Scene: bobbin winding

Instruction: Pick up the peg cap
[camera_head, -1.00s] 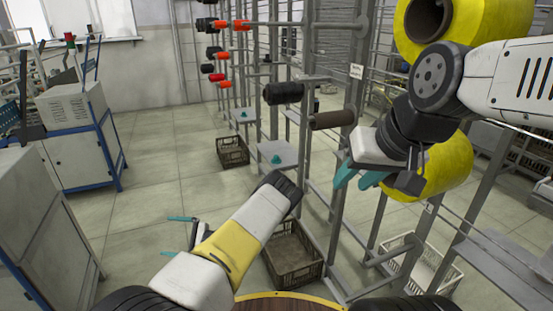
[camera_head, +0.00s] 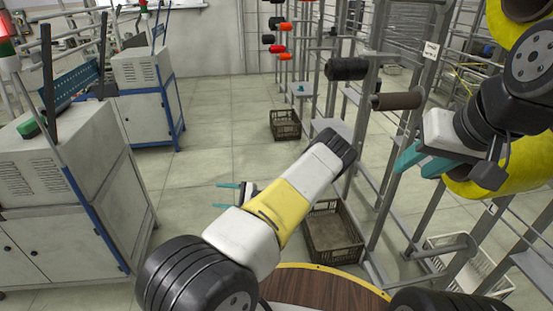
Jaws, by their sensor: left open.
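A small teal peg cap (camera_head: 300,88) sits on a grey shelf plate of the rack, in the upper middle of the head view. A nearer shelf plate (camera_head: 330,127) is partly behind my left forearm, and no cap shows on its visible part. My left gripper (camera_head: 228,195) is open and empty over the floor, to the left of my forearm and well apart from the cap. My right gripper (camera_head: 415,168) is on the right, in front of the rack and a yellow spool. Its teal fingers look apart, with nothing seen between them.
A dark bobbin (camera_head: 347,69) and a brown roll (camera_head: 397,101) stick out from the rack. Crates (camera_head: 285,125) stand on the floor beneath, and a large yellow spool (camera_head: 520,176) is behind my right gripper. Grey cabinets (camera_head: 75,190) stand left. The floor between is clear.

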